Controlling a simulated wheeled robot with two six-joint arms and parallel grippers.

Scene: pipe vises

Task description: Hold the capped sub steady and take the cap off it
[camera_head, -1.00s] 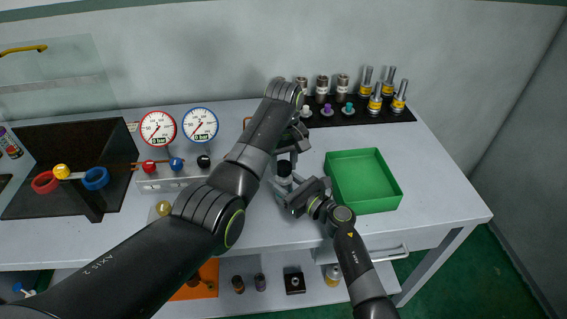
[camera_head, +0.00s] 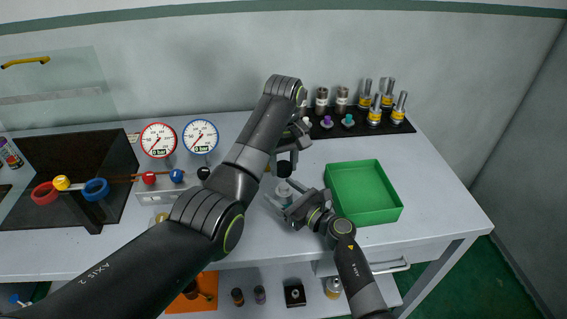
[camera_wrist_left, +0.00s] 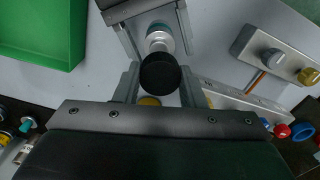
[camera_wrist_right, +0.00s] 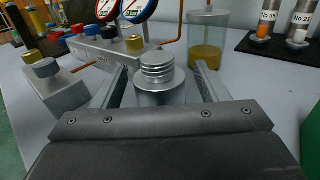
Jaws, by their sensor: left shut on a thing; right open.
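The sub (camera_head: 284,188) is a short silver cylinder standing upright on the bench. Its threaded top is bare in the right wrist view (camera_wrist_right: 157,75). My left gripper (camera_head: 284,163) is shut on the black cap (camera_wrist_left: 160,72), which also shows in the head view (camera_head: 284,169). It holds the cap above the sub, apart from it. In the left wrist view the sub (camera_wrist_left: 158,38) shows past the cap. My right gripper (camera_head: 285,197) is open, low at the sub, with a finger on each side of it.
An empty green tray (camera_head: 398,213) lies right of the sub. A black rack (camera_head: 360,128) with several fittings and caps stands at the back right. Two gauges (camera_head: 158,140) on a valve manifold (camera_head: 160,190) stand left. My left arm covers part of the bench.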

